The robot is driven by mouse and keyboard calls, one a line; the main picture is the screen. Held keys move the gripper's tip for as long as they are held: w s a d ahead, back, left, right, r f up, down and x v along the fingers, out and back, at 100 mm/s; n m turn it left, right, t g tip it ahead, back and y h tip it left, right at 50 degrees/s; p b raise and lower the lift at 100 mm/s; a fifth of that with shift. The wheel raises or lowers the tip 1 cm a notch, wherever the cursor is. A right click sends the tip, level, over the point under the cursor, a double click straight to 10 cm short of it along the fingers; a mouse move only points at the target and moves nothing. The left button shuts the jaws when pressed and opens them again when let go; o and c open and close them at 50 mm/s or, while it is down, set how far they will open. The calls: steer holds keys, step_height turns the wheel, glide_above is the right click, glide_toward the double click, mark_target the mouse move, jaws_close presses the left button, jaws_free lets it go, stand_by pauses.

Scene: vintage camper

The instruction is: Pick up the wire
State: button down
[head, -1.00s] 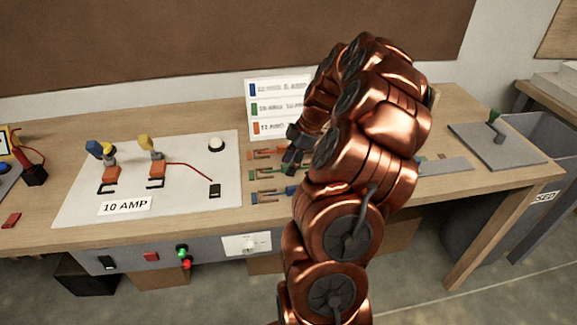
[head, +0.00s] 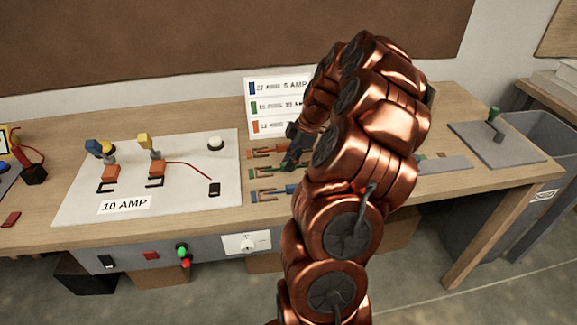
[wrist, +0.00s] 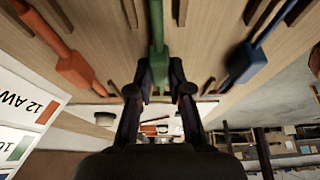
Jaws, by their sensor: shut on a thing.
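Three wires lie in a column on the workbench, left of my arm in the head view: an orange wire (head: 262,153), a green wire (head: 262,172) and a blue wire (head: 266,195). My gripper (head: 289,164) is at the right part of the green wire. In the wrist view, my gripper (wrist: 160,72) has its two dark fingers on either side of the green wire (wrist: 157,30), shut on it. The orange wire (wrist: 75,68) and blue wire (wrist: 242,62) lie apart on either side. My arm hides the wires' right ends in the head view.
A white panel (head: 80,205) marked 10 AMP, with connectors and a red wire, lies to the left. A colour-coded sign (head: 278,87) stands behind the wires. A grey plate with a green-handled lever (head: 493,125) and a grey bin (head: 545,200) are at right.

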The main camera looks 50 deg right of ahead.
mark_target(283, 164)
steer(key=shift+r, duration=0.1)
steer(key=shift+w+r+b, duration=0.1)
steer(key=shift+r+b, duration=0.45)
steer(key=shift+r, duration=1)
steer(key=shift+a+r+b, duration=0.15)
steer(key=shift+b, duration=0.15)
steer(key=s+a+b, duration=0.1)
steer(key=s+a, duration=0.1)
steer(key=a, duration=0.2)
steer(key=s+a+b, duration=0.1)
steer(key=s+a, duration=0.2)
steer(key=s+a+r+b, duration=0.1)
steer(key=s+a, duration=0.2)
steer(key=a, duration=0.1)
steer(key=shift+a+r+b, duration=0.1)
steer(key=shift+a+b, duration=0.25)
steer(key=shift+b, duration=0.05)
steer(key=shift+s+a+r, duration=0.15)
steer(key=shift+s+a, duration=0.3)
steer(key=shift+a, duration=0.25)
